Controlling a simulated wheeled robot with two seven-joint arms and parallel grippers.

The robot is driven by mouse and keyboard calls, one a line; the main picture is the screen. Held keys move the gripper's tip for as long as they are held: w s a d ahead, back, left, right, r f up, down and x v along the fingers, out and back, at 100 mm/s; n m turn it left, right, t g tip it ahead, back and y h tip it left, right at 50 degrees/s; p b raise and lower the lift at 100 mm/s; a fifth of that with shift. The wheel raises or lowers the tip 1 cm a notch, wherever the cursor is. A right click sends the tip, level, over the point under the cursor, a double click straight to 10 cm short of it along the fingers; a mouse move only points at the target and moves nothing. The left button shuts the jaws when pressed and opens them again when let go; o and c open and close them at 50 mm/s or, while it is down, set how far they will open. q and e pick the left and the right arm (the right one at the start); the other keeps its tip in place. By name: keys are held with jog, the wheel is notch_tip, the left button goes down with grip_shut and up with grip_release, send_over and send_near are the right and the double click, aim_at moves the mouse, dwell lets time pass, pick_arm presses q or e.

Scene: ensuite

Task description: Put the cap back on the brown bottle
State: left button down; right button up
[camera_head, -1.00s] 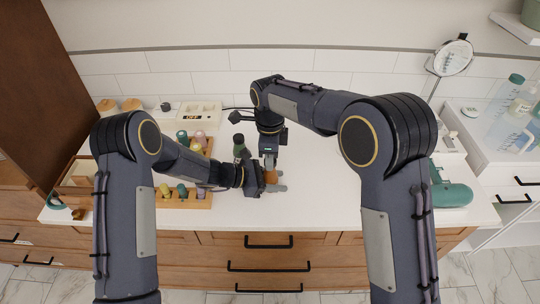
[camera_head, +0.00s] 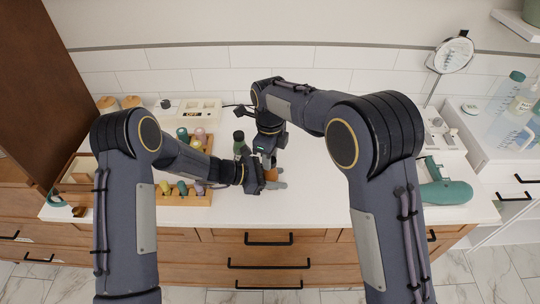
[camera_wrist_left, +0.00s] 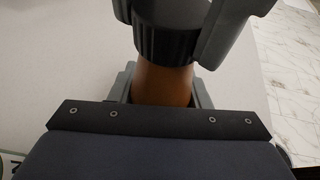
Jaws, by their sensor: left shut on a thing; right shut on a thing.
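The brown bottle (camera_wrist_left: 162,85) stands upright between the fingers of my left gripper (camera_wrist_left: 162,97). In the head view, a small brown part of the bottle (camera_head: 271,174) shows at the left gripper (camera_head: 274,180), low over the counter. The black ribbed cap (camera_wrist_left: 166,43) is at the top of the bottle, in line with it, with no clear gap visible. My right gripper (camera_wrist_left: 182,25) reaches down from above and is shut on the cap. In the head view the right gripper (camera_head: 268,160) is just above the left one, and the cap is hidden there.
A wooden rack (camera_head: 185,199) with several small coloured bottles stands left of my left gripper. A dark green bottle (camera_head: 239,140) is close behind the grippers. A teal hair dryer (camera_head: 446,192) lies at the right. The white counter (camera_head: 330,185) between is clear.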

jog(key=m, duration=0.5)
jog(key=shift+m, duration=0.4)
jog(key=m, duration=0.3)
jog(key=o, duration=0.9)
jog(key=shift+o, duration=0.2)
jog(key=shift+r, duration=2.25)
jog(key=shift+c, duration=0.3)
